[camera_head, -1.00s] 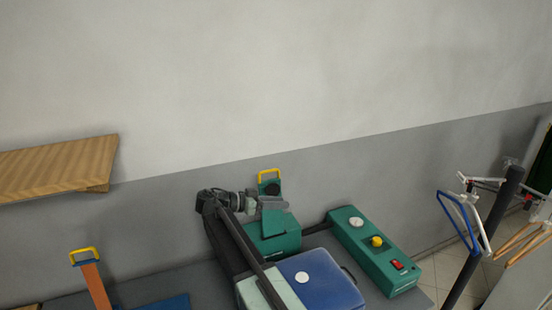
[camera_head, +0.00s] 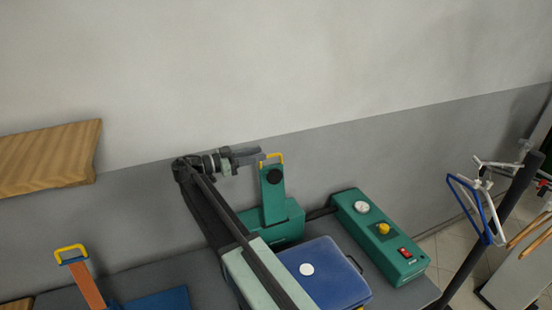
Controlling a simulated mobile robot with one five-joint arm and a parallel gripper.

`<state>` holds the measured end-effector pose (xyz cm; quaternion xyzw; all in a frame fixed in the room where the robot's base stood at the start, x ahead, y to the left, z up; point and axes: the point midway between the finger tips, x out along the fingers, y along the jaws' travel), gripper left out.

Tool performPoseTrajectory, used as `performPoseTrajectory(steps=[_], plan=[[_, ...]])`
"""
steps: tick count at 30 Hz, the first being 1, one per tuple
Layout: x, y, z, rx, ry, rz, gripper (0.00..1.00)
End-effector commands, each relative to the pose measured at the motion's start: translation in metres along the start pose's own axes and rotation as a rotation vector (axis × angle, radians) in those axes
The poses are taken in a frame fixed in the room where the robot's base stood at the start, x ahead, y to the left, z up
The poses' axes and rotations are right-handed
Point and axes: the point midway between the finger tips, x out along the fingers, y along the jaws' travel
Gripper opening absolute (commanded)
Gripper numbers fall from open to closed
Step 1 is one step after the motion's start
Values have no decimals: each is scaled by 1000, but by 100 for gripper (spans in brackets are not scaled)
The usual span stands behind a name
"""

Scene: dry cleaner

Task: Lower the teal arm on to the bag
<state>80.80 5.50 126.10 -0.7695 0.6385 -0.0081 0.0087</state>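The teal arm (camera_head: 273,195) stands upright on its teal base block (camera_head: 280,225), with a yellow handle (camera_head: 273,159) at its top and a dark round knob on its face. The blue bag (camera_head: 330,280) lies in front of the base, with a white round spot on it. My gripper (camera_head: 250,157) is level with the yellow handle, at its left, its fingers pointing right. Its fingers look apart, with the tips close to the handle. I cannot tell whether they touch it or how the handle sits between them.
A teal control box (camera_head: 378,235) with a gauge, a yellow knob and a red switch stands right of the bag. An orange arm (camera_head: 88,285) with a yellow handle stands at the left beside a blue panel. A wooden shelf (camera_head: 48,157) is on the wall. Hangers (camera_head: 480,205) hang at the right.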

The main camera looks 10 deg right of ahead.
Motion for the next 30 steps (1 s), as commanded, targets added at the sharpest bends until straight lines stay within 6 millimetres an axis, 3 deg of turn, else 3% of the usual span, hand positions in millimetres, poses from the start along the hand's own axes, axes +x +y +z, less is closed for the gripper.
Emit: performPoseTrajectory(steps=[5,14,24,30], plan=[[0,0,19,-1,-1,-1,33],[4,0,20,-1,-1,-1,33],[61,1,20,-1,-1,-1,33],[75,0,20,-1,-1,-3,33]])
